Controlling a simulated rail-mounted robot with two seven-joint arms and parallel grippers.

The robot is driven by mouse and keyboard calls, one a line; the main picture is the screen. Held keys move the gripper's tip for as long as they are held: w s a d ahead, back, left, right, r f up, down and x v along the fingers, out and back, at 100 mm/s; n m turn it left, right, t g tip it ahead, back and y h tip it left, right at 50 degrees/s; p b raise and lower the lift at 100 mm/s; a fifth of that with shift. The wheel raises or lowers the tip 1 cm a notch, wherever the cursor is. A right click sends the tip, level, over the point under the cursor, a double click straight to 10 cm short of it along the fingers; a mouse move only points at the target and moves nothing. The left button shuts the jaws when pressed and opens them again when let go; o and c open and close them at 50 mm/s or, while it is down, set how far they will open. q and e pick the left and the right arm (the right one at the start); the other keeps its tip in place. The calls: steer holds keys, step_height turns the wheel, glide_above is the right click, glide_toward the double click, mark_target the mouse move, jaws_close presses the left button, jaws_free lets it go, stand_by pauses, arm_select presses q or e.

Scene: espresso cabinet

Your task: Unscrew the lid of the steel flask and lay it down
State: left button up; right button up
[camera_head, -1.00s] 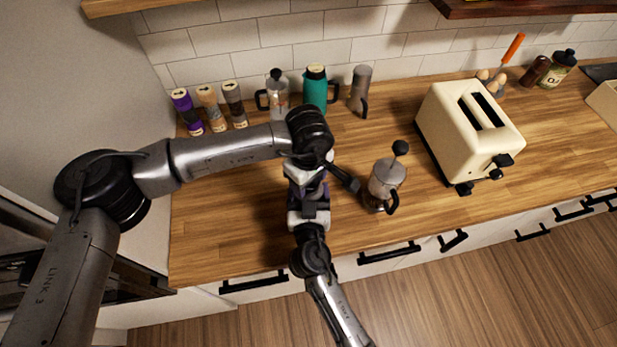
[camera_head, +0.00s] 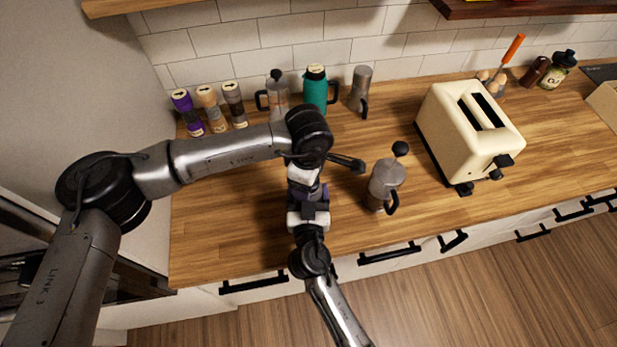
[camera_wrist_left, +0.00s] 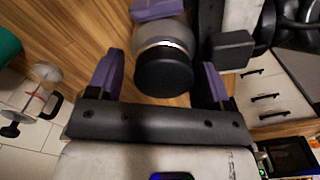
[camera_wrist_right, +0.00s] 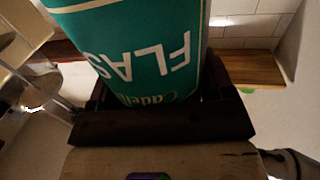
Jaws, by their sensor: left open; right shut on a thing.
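The steel flask shows in the left wrist view as a round grey shoulder (camera_wrist_left: 163,35) with a black lid (camera_wrist_left: 165,76) on top. My left gripper (camera_wrist_left: 158,82) is open, its two purple fingers on either side of the lid with gaps between. My right gripper (camera_wrist_right: 165,98) is shut on the flask body (camera_wrist_right: 145,50), which shows a teal surface with large white letters in the right wrist view. In the head view my left gripper (camera_head: 305,176) is above my right gripper (camera_head: 309,214), and they hide the flask.
A French press (camera_head: 384,185) stands right of my grippers, with a cream toaster (camera_head: 468,135) beyond it. A teal flask (camera_head: 315,92), another press (camera_head: 277,98), a grey jug (camera_head: 360,88) and several jars (camera_head: 208,108) line the wall. The counter front left (camera_head: 225,220) is clear.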

arm_select(q)
steer(key=shift+s, duration=0.2)
steer(key=shift+d+r, duration=0.1)
steer(key=shift+r, duration=0.2)
step_height(320, 180, up, 4)
steer(key=shift+f, duration=0.15)
steer(key=shift+c, duration=0.4)
steer(key=r, duration=0.2)
steer(key=r+m, duration=0.1)
steer(key=shift+w+d+r, duration=0.1)
steer(key=shift+w+d, duration=0.2)
steer(key=shift+d, duration=0.05)
steer(key=shift+a+r+m, duration=0.15)
steer(key=shift+r+m, duration=0.05)
steer(key=shift+m, duration=1)
steer(key=m, duration=0.2)
steer(key=shift+s+a+m, duration=0.1)
steer(key=shift+a+m, duration=0.05)
steer(key=shift+m, duration=0.15)
steer(key=shift+f+m, duration=0.3)
steer(key=shift+f, duration=3.7)
steer(key=shift+c, duration=0.3)
